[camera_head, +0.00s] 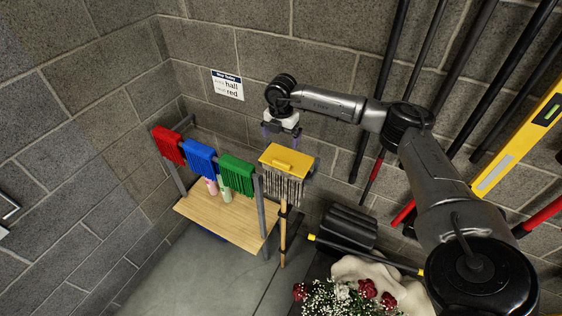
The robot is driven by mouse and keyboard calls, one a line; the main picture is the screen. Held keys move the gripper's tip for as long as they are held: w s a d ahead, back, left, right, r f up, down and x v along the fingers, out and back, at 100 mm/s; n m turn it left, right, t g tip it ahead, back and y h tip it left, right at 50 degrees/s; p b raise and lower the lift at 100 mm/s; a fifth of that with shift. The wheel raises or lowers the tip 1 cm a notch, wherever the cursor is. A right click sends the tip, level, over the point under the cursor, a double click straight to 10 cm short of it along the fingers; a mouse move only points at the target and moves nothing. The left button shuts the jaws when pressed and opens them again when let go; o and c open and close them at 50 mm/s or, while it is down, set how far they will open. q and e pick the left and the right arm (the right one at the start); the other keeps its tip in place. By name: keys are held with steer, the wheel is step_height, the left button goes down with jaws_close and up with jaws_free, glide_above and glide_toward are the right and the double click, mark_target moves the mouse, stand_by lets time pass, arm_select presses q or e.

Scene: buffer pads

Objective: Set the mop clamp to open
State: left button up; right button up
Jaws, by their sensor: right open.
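The mop clamp (288,158) is yellow with a raised yellow bar on top. It sits at the head of a mop (287,188) with grey strands and a wooden handle (283,235), at the right end of the rack. Whether the clamp is open or shut I cannot tell. My right gripper (281,140) is open and empty, pointing down just above and behind the clamp, apparently apart from it. My left gripper is not in view.
Red (168,146), blue (199,158) and green (237,174) pads hang on the rack above a wooden shelf (225,218) with bottles. A wall sign (227,85) shows "hall" and "red". Long poles lean at right; flowers (345,297) stand in front.

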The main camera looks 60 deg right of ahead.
mark_target(281, 162)
step_height(281, 162, down, 12)
steer(key=shift+f+p, duration=0.2)
steer(key=shift+p, duration=0.8)
steer(key=shift+c, duration=0.3)
steer(key=c, duration=1.2)
steer(key=shift+r, duration=0.1)
